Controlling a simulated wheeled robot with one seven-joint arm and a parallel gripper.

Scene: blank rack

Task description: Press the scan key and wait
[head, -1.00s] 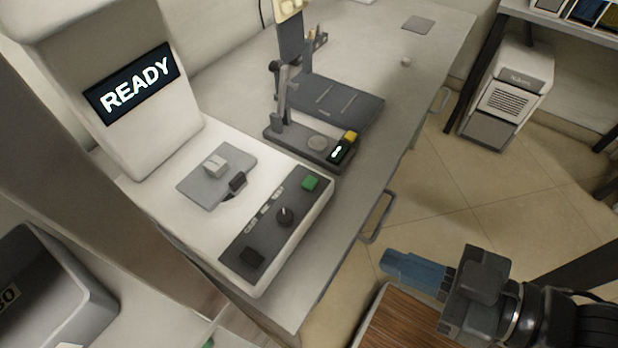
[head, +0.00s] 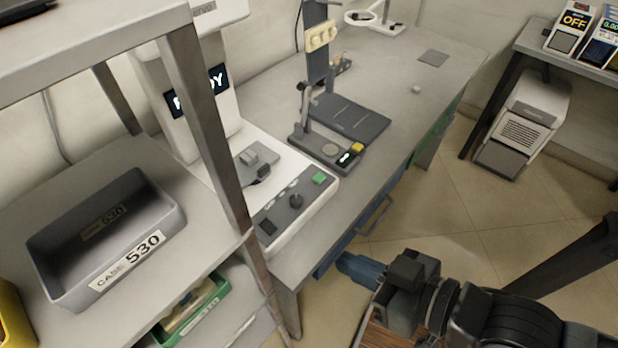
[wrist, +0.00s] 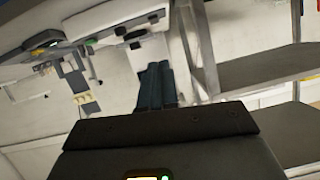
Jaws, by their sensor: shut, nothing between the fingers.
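The white scanner machine (head: 300,226) stands on the near end of the grey bench. Its dark display (head: 217,80) is partly hidden by a shelf post; the letters at its end, "DY", show. Its front panel has a green key (head: 319,178), a dark knob (head: 296,200) and a black key (head: 268,226). The key labels are too small to read. A small grey piece (head: 250,156) sits on the machine's plate. My gripper (head: 350,266) is shut and empty, in front of the bench and apart from the keys. Its blue fingers also show in the wrist view (wrist: 155,85).
A shelf post (head: 208,120) stands before the machine. A grey bin marked 530 (head: 60,262) sits on the left shelf. A dark stand (head: 345,162) with a yellow button is farther along the bench (head: 400,88).

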